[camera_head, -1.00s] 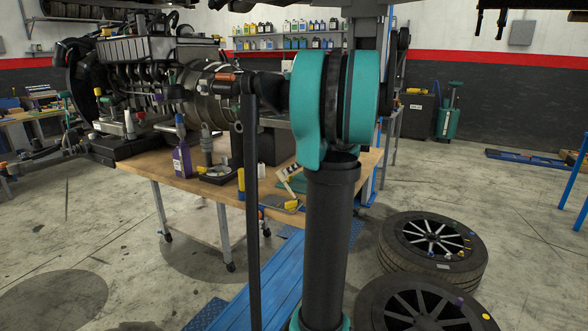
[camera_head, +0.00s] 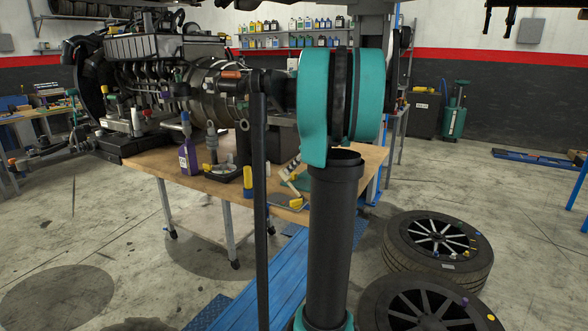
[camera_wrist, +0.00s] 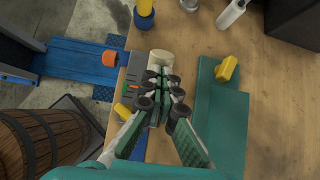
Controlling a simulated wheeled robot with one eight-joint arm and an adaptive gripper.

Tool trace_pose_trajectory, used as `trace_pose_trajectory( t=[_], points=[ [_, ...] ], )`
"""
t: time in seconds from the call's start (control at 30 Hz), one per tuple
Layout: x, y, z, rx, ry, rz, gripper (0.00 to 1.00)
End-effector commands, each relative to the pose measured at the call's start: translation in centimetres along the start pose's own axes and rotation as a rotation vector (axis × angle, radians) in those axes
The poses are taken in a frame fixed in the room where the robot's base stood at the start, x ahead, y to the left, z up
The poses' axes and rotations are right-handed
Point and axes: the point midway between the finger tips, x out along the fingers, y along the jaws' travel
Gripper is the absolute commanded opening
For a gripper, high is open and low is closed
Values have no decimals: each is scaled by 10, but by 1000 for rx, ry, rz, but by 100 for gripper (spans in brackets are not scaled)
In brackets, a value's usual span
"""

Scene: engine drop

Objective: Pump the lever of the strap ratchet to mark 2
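In the wrist view, my gripper (camera_wrist: 161,88) is over the workbench edge, with black joints close together and two pale, green-padded parts spreading toward the bottom. Its gap is too cluttered to tell whether it is open or shut. A cream rounded piece (camera_wrist: 160,58), perhaps the lever's grip, shows just beyond it. A grey part with small coloured spots (camera_wrist: 135,77), perhaps the strap ratchet, lies beside it. I cannot make out the marks or whether the gripper touches the lever. In the head view, a cream and dark piece (camera_head: 290,168) shows at the bench's right; my arm hides the gripper.
The wooden workbench (camera_head: 215,195) carries an engine (camera_head: 150,75), a purple bottle (camera_head: 188,155) and a yellow-blue cylinder (camera_head: 248,180). A teal mat (camera_wrist: 222,120) with a yellow block (camera_wrist: 228,68) lies beside the gripper. Floor at left is clear.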

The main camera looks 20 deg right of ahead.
Motion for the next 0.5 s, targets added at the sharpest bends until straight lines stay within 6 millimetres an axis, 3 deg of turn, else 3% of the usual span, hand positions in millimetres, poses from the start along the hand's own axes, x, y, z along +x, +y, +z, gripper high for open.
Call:
trace_pose_trajectory(
  t=[0.5],
  points=[
    [50,0,17,-5,430,2,0]
  ],
)
